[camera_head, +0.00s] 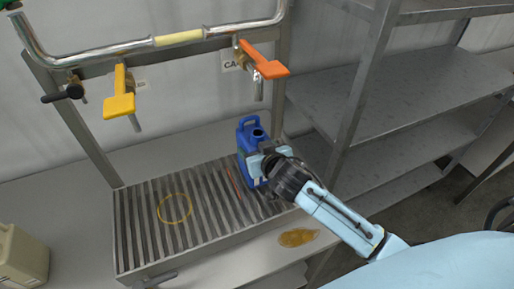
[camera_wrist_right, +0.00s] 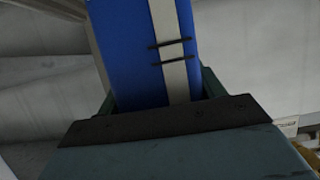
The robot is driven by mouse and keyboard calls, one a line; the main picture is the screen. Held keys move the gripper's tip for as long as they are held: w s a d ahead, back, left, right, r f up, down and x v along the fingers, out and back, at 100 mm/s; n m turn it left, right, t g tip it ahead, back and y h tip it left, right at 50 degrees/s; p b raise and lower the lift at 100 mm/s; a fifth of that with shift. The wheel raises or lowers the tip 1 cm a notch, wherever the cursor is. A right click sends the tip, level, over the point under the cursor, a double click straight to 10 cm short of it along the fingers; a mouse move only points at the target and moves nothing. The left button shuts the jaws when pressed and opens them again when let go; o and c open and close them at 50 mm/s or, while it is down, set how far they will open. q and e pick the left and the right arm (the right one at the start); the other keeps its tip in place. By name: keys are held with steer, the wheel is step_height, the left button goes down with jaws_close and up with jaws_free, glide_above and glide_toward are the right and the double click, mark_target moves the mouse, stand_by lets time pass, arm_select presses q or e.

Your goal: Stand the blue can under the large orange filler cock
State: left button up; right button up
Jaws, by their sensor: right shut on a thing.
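The blue can (camera_head: 246,135) stands upright on the slatted metal grate (camera_head: 150,240), at its right part. Its handle and dark round opening face up. My right gripper (camera_head: 262,162) is shut on the can from the right side. In the right wrist view the blue can (camera_wrist_right: 130,50) with a pale stripe fills the space between the jaws (camera_wrist_right: 160,105). The large orange filler cock (camera_head: 264,62) hangs from the pipe above the can, its spout a little right of the can's opening in the picture. The can's lower right side is hidden by my gripper. My left gripper is not in view.
A yellow cock (camera_head: 120,98) and a black-handled tap (camera_head: 66,93) hang further left on the pipe (camera_head: 110,49). A yellow ring (camera_head: 174,208) lies on the grate. A brown puddle (camera_head: 298,237) is in front. Metal shelves (camera_head: 400,90) stand right; a beige container (camera_head: 20,258) left.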

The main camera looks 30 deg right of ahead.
steer(key=o, duration=1.1)
steer(key=shift+f, duration=0.1)
steer(key=shift+c, duration=0.2)
steer(key=shift+s, duration=0.1)
steer(key=v, duration=1.2)
